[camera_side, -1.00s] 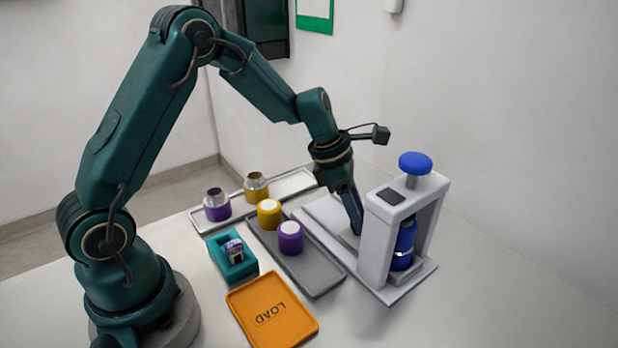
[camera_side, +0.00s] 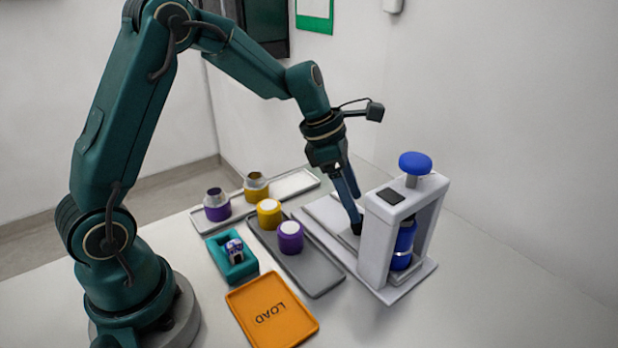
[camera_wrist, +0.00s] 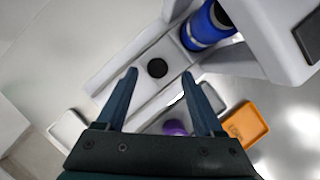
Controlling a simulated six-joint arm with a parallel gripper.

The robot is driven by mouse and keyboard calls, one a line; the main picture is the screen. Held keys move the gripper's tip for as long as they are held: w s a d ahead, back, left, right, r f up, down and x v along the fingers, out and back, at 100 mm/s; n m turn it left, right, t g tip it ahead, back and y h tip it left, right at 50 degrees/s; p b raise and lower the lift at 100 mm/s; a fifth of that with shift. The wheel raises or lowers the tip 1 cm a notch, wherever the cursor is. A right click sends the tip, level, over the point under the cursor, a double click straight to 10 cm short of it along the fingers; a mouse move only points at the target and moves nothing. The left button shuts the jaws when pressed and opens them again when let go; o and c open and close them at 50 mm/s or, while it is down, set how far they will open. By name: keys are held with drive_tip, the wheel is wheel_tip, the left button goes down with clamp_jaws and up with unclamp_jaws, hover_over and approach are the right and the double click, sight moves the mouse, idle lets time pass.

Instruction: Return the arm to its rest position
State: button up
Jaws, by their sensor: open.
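My gripper (camera_side: 352,208) hangs fingers-down just left of the white press (camera_side: 378,243), above the press's flat base plate. In the wrist view my gripper (camera_wrist: 158,84) is open, with nothing between its two fingers. A dark round spot (camera_wrist: 157,68) on the light base lies beyond the fingertips. A blue cylinder (camera_side: 404,245) stands inside the press frame under the blue knob (camera_side: 415,162). The blue cylinder also shows at the top of the wrist view (camera_wrist: 206,27). My gripper is apart from it.
A grey tray (camera_side: 318,281) holds a yellow and a purple jar (camera_side: 290,237). A light tray (camera_side: 296,183) behind holds a purple and a gold-topped yellow container. A teal box (camera_side: 238,269) holds a small item. An orange LOAD tray (camera_side: 272,310) lies in front. The table's right side is clear.

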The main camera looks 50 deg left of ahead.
drive_tip(key=shift+s+a+r, duration=0.15)
drive_tip(key=shift+r, duration=0.35)
drive_tip(key=s+d+r+m+t, duration=0.3)
drive_tip(key=s+r+m, duration=0.5)
drive_tip(key=r, duration=0.3)
drive_tip(key=s+a+f+m+y, duration=0.2)
drive_tip(key=s+m, duration=1)
drive_tip(key=m, duration=0.7)
drive_tip(key=shift+f+g+y, duration=0.3)
drive_tip(key=shift+f+y, duration=0.3)
drive_tip(key=shift+f, duration=0.25)
